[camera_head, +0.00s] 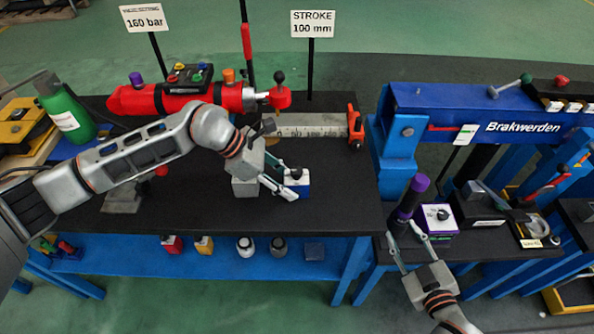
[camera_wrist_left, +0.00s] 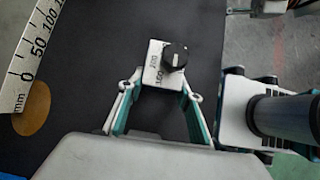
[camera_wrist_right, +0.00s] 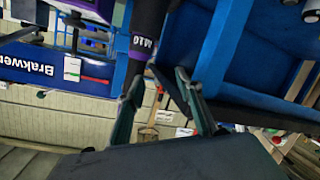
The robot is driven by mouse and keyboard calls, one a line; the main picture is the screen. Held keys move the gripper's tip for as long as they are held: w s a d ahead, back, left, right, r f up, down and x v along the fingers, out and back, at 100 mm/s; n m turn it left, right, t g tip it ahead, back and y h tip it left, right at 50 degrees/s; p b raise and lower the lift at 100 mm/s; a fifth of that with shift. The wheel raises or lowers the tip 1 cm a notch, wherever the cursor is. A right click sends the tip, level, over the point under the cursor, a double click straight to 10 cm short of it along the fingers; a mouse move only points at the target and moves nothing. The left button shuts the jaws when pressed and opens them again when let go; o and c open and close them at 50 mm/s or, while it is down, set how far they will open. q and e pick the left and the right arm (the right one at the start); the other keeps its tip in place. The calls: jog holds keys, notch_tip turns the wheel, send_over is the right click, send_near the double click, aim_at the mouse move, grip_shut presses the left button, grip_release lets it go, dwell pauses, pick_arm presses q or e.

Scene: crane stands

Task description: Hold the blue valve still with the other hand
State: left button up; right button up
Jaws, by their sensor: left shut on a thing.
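The blue valve (camera_head: 303,190) is a small blue block with a white top and a black knob, upright on the black bench top. My left gripper (camera_head: 287,186) is shut on it, one finger on each side. In the left wrist view the valve's white top (camera_wrist_left: 153,68) with the black knob (camera_wrist_left: 175,56) sits between the fingertips; its lower part is hidden. My right gripper (camera_head: 401,232) is open at the lower right, by a black cylinder with a purple cap (camera_head: 419,183). In the right wrist view its fingers (camera_wrist_right: 160,95) are apart and empty.
A purple box with a white top (camera_head: 437,219) stands beside the black cylinder. A red cylinder assembly (camera_head: 160,99) and a white ruler block (camera_head: 310,126) lie behind the valve. The bench front near the valve is clear.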

jog(key=w+r+n+t+y, duration=0.2)
jog(key=w+r+n, duration=0.1)
jog(key=r, duration=0.4)
jog(key=a+r+n+g+y, duration=0.6)
jog(key=a+r+n+y, duration=0.9)
jog(key=a+n, duration=0.45)
jog(key=w+d+r+m+t+h, duration=0.1)
jog(key=w+d+m+t+h, duration=0.25)
jog(key=w+d+m, duration=0.35)
jog(key=w+d+r+m+t+h, duration=0.25)
jog(key=w+d+m+h, duration=0.2)
jog(key=w, duration=0.55)
jog(key=m+g+y, duration=0.2)
jog(key=m+g, duration=0.1)
jog(key=g, duration=1.1)
send_near(299, 170)
jog(key=x, duration=1)
jog(key=shift+a+f, duration=0.1)
jog(key=shift+a, duration=0.15)
